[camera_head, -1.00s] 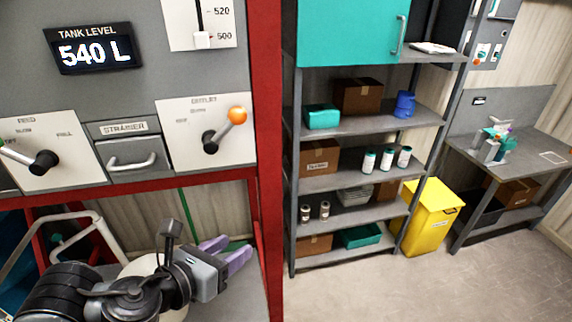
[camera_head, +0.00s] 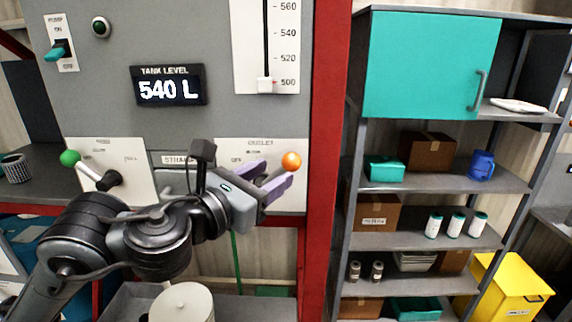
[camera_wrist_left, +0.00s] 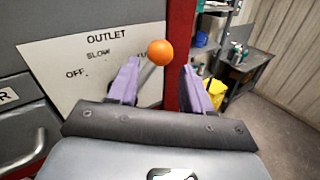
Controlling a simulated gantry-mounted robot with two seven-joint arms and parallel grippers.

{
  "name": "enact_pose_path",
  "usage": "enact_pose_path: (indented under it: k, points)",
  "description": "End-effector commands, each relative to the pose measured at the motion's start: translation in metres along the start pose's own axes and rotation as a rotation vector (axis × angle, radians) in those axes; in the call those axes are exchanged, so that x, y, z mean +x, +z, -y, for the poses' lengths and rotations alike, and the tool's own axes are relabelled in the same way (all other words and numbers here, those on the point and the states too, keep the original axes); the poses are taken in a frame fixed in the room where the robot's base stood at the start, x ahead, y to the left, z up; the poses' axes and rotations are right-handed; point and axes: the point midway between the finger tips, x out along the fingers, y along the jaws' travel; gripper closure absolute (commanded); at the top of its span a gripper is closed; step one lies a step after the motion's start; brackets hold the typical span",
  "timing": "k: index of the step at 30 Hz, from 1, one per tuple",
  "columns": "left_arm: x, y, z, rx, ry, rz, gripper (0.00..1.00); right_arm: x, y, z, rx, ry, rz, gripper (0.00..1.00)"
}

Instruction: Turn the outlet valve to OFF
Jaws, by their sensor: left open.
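The outlet valve is a lever with an orange ball knob (camera_head: 291,161) on a white plate (camera_head: 240,151) lettered OUTLET, OFF and SLOW. The lever tilts up to the right, away from the OFF mark at the plate's left. In the wrist view the orange knob (camera_wrist_left: 160,52) shows between and beyond the two purple fingers, nearer the left one. My left gripper (camera_head: 272,183) is open around or just in front of the lever; contact cannot be told. It hides the lever's base. My right gripper is not in view.
A second lever with a green knob (camera_head: 70,158) is at the left. The strainer drawer (camera_head: 175,182) sits between the plates, partly behind my arm. A red frame post (camera_head: 325,150) stands close right of the outlet plate. The tank display (camera_head: 169,86) reads 540 L.

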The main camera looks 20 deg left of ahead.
Motion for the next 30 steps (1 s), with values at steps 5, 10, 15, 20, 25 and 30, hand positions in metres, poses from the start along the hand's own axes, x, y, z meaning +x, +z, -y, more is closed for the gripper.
enact_pose_path:
  k: [5,10,15,20,25,30]
  points:
    - [0.028,-0.001,0.000,-0.004,0.000,-0.003,0.50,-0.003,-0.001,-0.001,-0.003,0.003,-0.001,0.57]
    - [0.045,0.000,0.000,-0.002,-0.001,-0.002,0.50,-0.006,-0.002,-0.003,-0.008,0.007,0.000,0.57]
    - [0.053,0.000,0.000,-0.001,0.000,-0.001,0.50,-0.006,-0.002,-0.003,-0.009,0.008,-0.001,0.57]
    - [0.054,0.000,0.000,-0.001,0.000,0.000,0.50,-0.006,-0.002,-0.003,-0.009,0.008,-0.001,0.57]
    - [0.054,-0.001,0.000,-0.001,0.000,0.000,0.56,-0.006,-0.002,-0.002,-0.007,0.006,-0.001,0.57]
    - [0.054,0.000,0.000,0.000,0.000,0.000,0.82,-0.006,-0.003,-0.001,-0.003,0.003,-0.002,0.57]
